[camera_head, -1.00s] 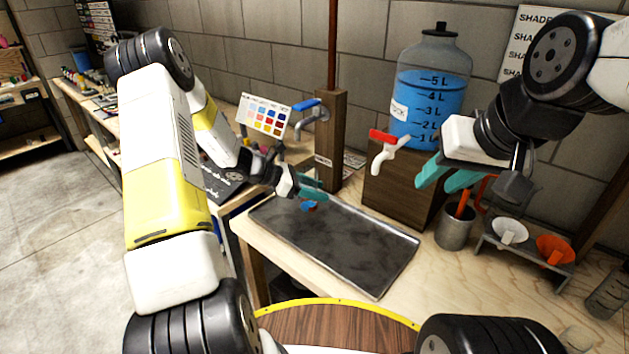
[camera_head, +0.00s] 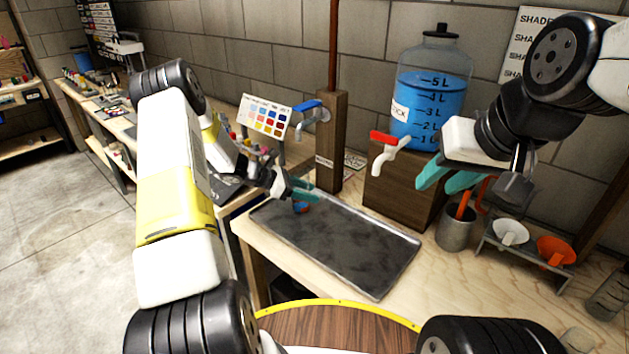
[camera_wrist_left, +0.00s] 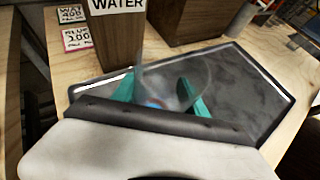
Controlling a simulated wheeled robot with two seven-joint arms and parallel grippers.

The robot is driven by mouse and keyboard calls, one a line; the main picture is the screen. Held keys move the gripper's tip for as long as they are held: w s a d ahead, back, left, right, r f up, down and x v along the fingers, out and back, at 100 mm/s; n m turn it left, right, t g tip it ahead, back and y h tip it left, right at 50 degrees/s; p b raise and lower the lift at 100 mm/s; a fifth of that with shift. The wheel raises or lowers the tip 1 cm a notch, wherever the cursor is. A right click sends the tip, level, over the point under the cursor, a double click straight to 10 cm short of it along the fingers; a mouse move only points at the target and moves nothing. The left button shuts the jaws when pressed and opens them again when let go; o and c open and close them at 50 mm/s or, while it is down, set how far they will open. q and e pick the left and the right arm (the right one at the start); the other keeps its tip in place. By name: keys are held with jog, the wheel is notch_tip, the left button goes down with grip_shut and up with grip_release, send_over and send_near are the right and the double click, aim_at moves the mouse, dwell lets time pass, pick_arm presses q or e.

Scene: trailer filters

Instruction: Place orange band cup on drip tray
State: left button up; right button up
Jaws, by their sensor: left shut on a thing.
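My left gripper (camera_head: 302,190) is shut on a clear cup (camera_wrist_left: 188,82), held over the far left corner of the drip tray (camera_head: 345,245). In the left wrist view the cup sits between the teal fingers, with blue and a trace of orange low down. In the head view only a small blue and orange patch of the cup (camera_head: 301,208) shows below the fingers. I cannot tell whether it touches the tray. The tray is dark, flat and otherwise bare. My right gripper (camera_head: 450,177) is open and empty, in the air near the water jar.
A blue water jar (camera_head: 431,95) stands on a wooden block behind the tray. A red-handled tap (camera_head: 388,150) juts out, and a blue-handled tap (camera_head: 312,112) is on a wooden post. A metal tumbler (camera_head: 456,230) and a rack with white and orange funnels (camera_head: 555,250) stand right.

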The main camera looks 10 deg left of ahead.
pick_arm(q)
jog(key=o, duration=1.4)
jog(key=shift+f, duration=0.1)
jog(key=shift+a+r, duration=0.15)
jog(key=shift+r, duration=0.1)
jog(key=v, duration=1.1)
jog(key=s+d+r+m+g+y, duration=0.1)
jog(key=s+d+r+m+y, duration=0.15)
jog(key=s+r+m, duration=0.45)
jog(key=s+d+r+m+g+y, duration=0.15)
jog(key=s+d+r+m, duration=0.3)
jog(key=r, duration=0.55)
jog(key=shift+s+r+m+t+y, duration=0.8)
jog(key=shift+s+r+m, duration=0.75)
jog(key=shift+s, duration=1.75)
jog(key=shift+s+r+m+t+y, duration=0.85)
jog(key=shift+s+m, duration=1.3)
jog(key=shift+s, duration=1.2)
jog(key=shift+s+r+m+t+y, duration=0.8)
jog(key=shift+s+r+m, duration=0.8)
jog(key=shift+s, duration=1.7)
